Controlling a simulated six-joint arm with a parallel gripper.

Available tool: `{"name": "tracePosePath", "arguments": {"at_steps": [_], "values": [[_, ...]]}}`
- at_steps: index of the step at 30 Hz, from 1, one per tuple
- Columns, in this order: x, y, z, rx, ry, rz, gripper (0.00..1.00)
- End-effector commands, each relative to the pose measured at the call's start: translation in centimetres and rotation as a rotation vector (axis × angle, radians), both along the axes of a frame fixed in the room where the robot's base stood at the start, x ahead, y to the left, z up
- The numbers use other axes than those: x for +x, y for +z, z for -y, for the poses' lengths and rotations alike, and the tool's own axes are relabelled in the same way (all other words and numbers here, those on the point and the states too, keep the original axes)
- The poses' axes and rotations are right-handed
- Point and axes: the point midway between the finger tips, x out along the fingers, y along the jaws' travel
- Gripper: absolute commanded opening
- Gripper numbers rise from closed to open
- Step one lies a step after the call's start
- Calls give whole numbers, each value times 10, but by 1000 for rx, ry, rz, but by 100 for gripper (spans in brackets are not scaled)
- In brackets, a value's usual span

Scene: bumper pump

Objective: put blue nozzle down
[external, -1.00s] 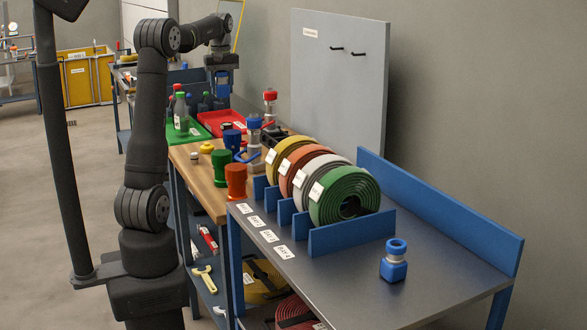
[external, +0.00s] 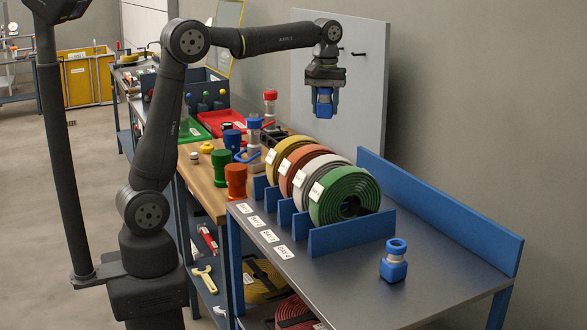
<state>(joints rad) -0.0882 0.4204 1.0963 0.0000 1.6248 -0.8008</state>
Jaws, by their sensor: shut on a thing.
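My gripper (external: 324,88) is shut on a blue nozzle (external: 324,108) and holds it in the air, roughly upright, in front of the grey wall board. The jaws hide the nozzle's upper part. A second blue nozzle (external: 393,264), with a pale band at its middle, stands upright on the right part of the dark bench top (external: 430,285). My gripper is well above the hose coils and apart from the bench.
Yellow, orange, white and green hose coils (external: 345,195) stand between blue dividers (external: 352,233) on the bench. A blue back rail (external: 440,210) edges it. The wooden bench (external: 205,185) carries green and red pieces. The dark bench top is free around the standing nozzle.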

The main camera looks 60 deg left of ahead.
Motion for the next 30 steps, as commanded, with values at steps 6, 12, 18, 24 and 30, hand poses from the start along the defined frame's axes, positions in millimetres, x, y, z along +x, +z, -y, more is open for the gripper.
{"name": "tracePosePath", "arguments": {"at_steps": [6, 12, 18, 24, 30], "values": [[-1, 0, 99, 0, -133, 1, 12], [-16, 0, 184, -1, -244, 1, 12], [-44, 0, 265, -1, -357, 1, 12], [-84, 0, 341, -1, -468, 1, 12], [-136, 0, 409, -1, -581, 1, 12]]}}
